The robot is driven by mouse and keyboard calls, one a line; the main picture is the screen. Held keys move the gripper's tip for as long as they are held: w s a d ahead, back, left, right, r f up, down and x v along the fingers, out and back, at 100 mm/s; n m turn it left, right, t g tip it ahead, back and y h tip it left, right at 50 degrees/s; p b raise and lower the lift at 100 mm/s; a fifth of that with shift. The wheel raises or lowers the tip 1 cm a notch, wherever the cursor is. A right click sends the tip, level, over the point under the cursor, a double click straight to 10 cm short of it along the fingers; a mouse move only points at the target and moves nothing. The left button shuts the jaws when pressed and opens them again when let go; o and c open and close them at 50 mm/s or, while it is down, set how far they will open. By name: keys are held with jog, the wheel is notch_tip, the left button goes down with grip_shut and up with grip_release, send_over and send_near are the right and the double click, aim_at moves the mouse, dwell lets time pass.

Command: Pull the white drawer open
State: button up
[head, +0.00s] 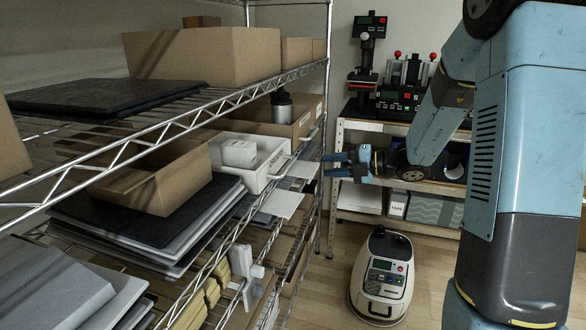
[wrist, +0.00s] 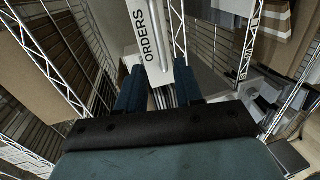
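The white drawer (head: 258,180) sits on the middle shelf of the wire rack in the head view, with a white box (head: 238,153) inside it. Its front carries the label ORDERS and faces right, towards my gripper. In the wrist view the drawer front (wrist: 134,22) is straight ahead, with a pale handle bar alongside the label. My gripper (head: 327,164) is to the right of the drawer, apart from it, with its fingers spread and nothing between them. In the wrist view my gripper (wrist: 160,85) points at the drawer front.
A cardboard box (head: 152,184) is left of the drawer, and another box holding a dark bottle (head: 281,107) is behind it. White sheets (head: 283,203) stick out below. A rack post (head: 324,130) is near my gripper. A machine (head: 382,272) stands on the floor.

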aim_at(289, 165)
jog(key=x, duration=1.3)
jog(key=shift+a, duration=0.2)
grip_shut()
